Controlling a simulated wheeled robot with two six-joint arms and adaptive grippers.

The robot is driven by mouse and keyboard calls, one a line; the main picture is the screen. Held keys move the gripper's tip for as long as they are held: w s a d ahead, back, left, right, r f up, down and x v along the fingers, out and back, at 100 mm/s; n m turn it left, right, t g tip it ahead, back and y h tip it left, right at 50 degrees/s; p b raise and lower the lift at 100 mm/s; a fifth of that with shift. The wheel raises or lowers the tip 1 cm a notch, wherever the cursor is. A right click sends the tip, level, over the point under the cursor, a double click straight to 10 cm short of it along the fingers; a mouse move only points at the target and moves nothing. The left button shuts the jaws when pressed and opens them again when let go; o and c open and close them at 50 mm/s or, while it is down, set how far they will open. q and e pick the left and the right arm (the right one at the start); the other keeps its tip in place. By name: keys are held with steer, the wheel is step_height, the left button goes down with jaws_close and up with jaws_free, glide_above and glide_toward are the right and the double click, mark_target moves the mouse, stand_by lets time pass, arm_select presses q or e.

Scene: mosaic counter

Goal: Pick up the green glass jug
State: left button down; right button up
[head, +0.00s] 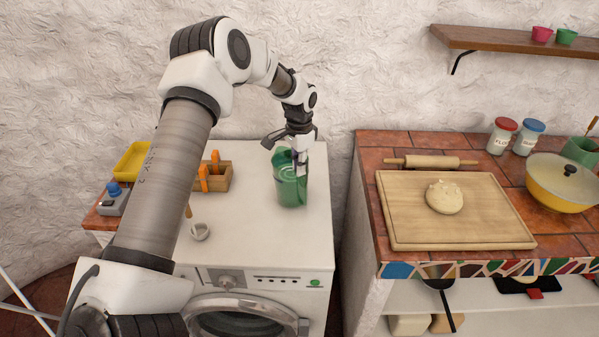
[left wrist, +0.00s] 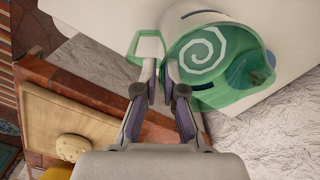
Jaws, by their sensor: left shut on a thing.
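The green glass jug (head: 289,190) stands upright at the right side of the white washing machine top (head: 255,232). I cannot tell whether its base touches that top. A pale swirl shows on it in both views, and in the left wrist view the jug (left wrist: 235,80) fills the upper right. Its green handle (left wrist: 135,47) sticks out to the left there. My left gripper (head: 301,157) comes down from above and is shut on the jug near the handle side. Its fingers (left wrist: 166,84) hide the exact contact. My right gripper is not in view.
A wooden caddy with orange handles (head: 217,178), a yellow tray (head: 134,160) and a small white mortar (head: 200,231) are left of the jug. Across a gap to the right, the tiled counter (head: 368,150) holds a board (head: 400,215) with dough and a rolling pin.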

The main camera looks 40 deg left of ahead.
arm_select(q)
steer(key=shift+s+d+r, duration=0.25)
steer(key=shift+r, duration=0.4)
steer(key=shift+s+d, duration=0.2)
steer(key=shift+s, duration=0.1)
steer(key=s+d+r+b, duration=0.1)
steer(key=s+d+b, duration=0.3)
steer(key=s, duration=0.9)
steer(key=shift+d+r+b, duration=0.35)
steer(key=shift+d+b, duration=0.05)
steer(key=shift+d, duration=1)
steer(key=shift+f, duration=0.1)
